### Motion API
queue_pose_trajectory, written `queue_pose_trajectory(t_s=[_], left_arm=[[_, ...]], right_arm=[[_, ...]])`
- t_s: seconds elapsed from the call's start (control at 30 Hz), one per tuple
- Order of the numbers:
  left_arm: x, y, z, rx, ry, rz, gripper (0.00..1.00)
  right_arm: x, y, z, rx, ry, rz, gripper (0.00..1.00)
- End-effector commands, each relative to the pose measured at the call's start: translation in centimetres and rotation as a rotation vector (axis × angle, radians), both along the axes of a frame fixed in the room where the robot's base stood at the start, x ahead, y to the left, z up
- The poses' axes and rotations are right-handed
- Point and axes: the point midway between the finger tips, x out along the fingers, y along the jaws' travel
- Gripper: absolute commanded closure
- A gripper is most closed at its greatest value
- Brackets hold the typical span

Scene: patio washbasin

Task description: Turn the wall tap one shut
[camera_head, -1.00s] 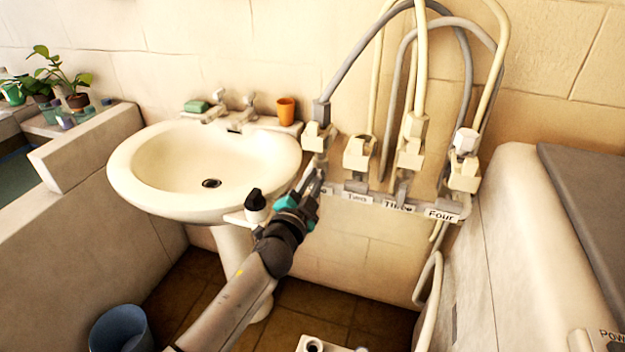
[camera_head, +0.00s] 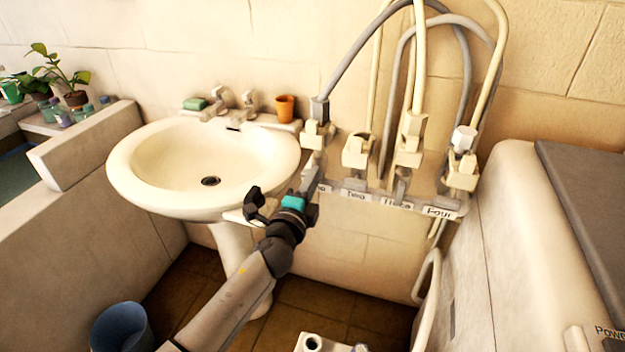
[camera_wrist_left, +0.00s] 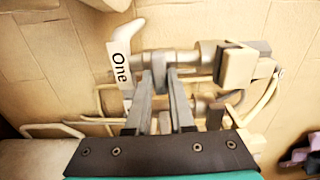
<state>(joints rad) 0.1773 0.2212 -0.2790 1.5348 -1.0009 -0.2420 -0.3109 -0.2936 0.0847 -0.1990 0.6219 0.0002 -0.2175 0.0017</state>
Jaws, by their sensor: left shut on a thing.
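Wall tap one (camera_head: 316,136) is the leftmost of the row of taps on the wall, to the right of the washbasin. It has a cream body with a grey hose on top. The wrist view shows its body (camera_wrist_left: 236,66) lying sideways and the label "One" (camera_wrist_left: 122,68) beside it. My left gripper (camera_head: 314,168) is at the tap's lower part, and its fingers (camera_wrist_left: 159,72) are shut on the tap's small grey handle. The fingers hide most of the handle, so its exact angle is unclear. My right gripper is in neither view.
Taps two (camera_head: 357,151), three (camera_head: 410,140) and four (camera_head: 463,170) stand close to the right, with hoses arching above. The washbasin (camera_head: 125,190) is close on the left. A white machine (camera_head: 510,230) stands at the right. A blue bucket (camera_head: 122,328) is on the floor.

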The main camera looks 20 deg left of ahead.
Motion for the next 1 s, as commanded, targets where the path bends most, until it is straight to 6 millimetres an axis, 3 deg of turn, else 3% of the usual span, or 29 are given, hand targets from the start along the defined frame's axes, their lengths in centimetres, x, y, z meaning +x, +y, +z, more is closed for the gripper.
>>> queue_pose_trajectory(t_s=[0.53,0.57,0.8,1.0], left_arm=[[-0.01,0.03,-0.07,0.028,0.0,0.001,1.0],[-0.01,0.03,-0.07,0.028,0.0,0.001,0.77],[-0.01,0.02,-0.05,0.025,0.0,0.0,0.5],[0.0,0.0,-0.04,0.024,0.0,0.0,0.49]], right_arm=[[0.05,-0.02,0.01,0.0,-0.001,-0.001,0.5],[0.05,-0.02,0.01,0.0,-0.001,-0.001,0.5],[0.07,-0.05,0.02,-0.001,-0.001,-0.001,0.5],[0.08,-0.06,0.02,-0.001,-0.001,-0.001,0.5]])
